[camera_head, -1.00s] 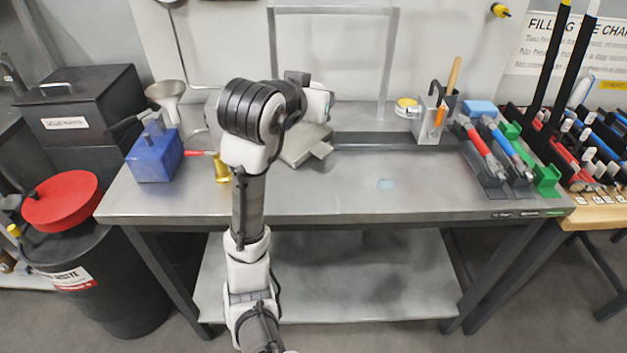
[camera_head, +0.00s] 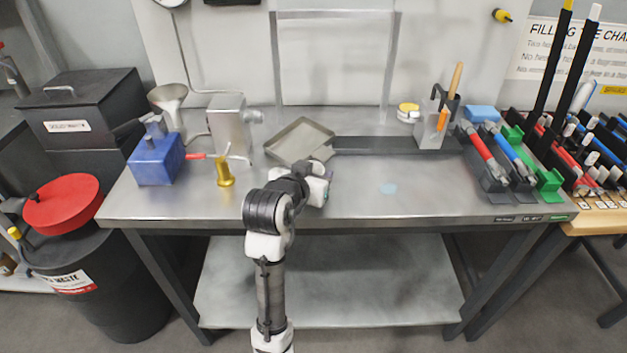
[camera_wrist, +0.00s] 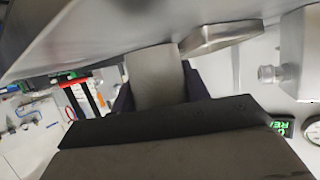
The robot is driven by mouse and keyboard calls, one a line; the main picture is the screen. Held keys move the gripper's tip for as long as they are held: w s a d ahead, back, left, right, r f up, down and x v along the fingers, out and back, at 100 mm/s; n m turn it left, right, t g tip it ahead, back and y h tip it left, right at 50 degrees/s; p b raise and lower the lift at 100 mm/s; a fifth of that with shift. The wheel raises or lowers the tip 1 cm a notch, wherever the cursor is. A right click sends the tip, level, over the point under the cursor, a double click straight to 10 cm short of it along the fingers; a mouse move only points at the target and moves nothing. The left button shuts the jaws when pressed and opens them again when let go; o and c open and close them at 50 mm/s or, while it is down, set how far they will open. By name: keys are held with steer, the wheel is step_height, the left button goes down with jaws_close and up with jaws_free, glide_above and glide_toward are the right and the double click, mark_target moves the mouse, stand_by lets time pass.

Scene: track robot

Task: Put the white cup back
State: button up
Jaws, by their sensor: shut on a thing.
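My gripper (camera_head: 327,187) is low over the front middle of the metal workbench (camera_head: 430,190), in front of the grey tray. In the wrist view, the dark fingers of my gripper (camera_wrist: 157,92) are shut on a pale, smooth, rounded thing, which looks to be the white cup (camera_wrist: 155,78). Its far end reaches up to the metal surface at the top of that view; I cannot tell whether it touches. In the head view my wrist and gripper hide the cup.
A grey tray (camera_head: 300,141) lies behind my gripper. A grey metal box (camera_head: 230,125), a brass-coloured piece (camera_head: 224,172) and a blue block (camera_head: 155,160) stand to the left. A tool holder (camera_head: 432,128) and red and blue tools are at right. The right front bench is clear.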

steer(key=shift+f, duration=1)
steer(key=shift+f, duration=0.15)
steer(key=o, duration=1)
steer(key=shift+c, duration=0.2)
